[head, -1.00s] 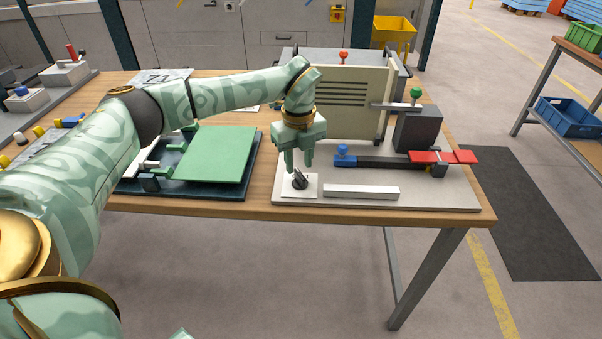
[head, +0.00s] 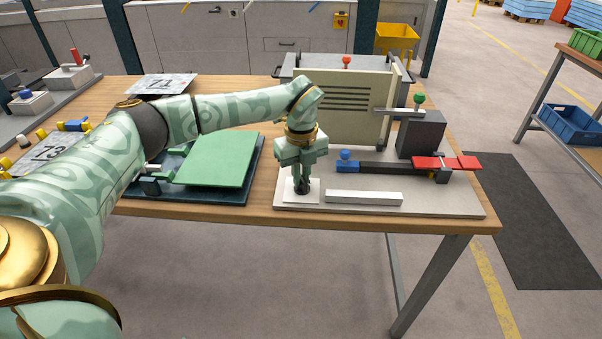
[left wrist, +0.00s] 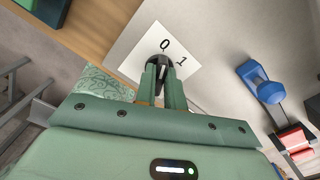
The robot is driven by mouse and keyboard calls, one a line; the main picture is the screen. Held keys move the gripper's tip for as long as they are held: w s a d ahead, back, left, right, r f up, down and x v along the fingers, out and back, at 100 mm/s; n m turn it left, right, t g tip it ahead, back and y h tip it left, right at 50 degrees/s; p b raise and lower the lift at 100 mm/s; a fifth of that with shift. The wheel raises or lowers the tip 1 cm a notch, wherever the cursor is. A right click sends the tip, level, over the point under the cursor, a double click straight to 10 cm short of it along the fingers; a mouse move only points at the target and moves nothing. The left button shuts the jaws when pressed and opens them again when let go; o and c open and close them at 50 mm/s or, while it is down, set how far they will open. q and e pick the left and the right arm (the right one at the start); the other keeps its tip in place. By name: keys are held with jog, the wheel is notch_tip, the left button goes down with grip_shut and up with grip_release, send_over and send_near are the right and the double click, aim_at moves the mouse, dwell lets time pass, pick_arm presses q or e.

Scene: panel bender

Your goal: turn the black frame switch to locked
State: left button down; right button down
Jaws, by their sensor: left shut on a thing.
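The black frame switch (head: 303,188) is a small dark knob on a white square plate (head: 288,196) at the front left of the pale machine base. In the left wrist view the switch (left wrist: 157,60) shows between my fingertips, with the plate (left wrist: 143,47) marked 0 and 1 around it. The 0 stands above the knob and the 1 to its right. My left gripper (head: 302,180) points down from above and is shut on the switch; its fingers (left wrist: 163,75) hide part of the knob. My right gripper is not in view.
A light bar (head: 364,198) lies just right of the plate. A blue knob (head: 346,156) and red handle (head: 446,162) sit behind it, with an upright cream panel (head: 345,100) further back. A green sheet (head: 217,160) on a dark fixture is to the left.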

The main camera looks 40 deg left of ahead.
pick_arm(q)
jog(key=m+p, duration=0.3)
jog(key=p, duration=0.1)
jog(key=shift+r+m, duration=0.35)
jog(key=shift+m, duration=0.05)
jog(key=m+p, duration=0.3)
jog(key=shift+w+d+f+m, duration=0.1)
jog(key=shift+m, duration=0.2)
jog(key=shift+f+m+p, duration=0.1)
jog(key=shift+m+p, duration=0.55)
jog(key=shift+m, duration=0.55)
jog(key=shift+d+f+m+p, duration=0.1)
jog(key=shift+m+p, duration=0.35)
jog(key=shift+m, duration=0.55)
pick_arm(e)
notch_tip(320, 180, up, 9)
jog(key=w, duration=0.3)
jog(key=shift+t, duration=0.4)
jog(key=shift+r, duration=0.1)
pick_arm(q)
jog(key=c, duration=1.5)
grip_release()
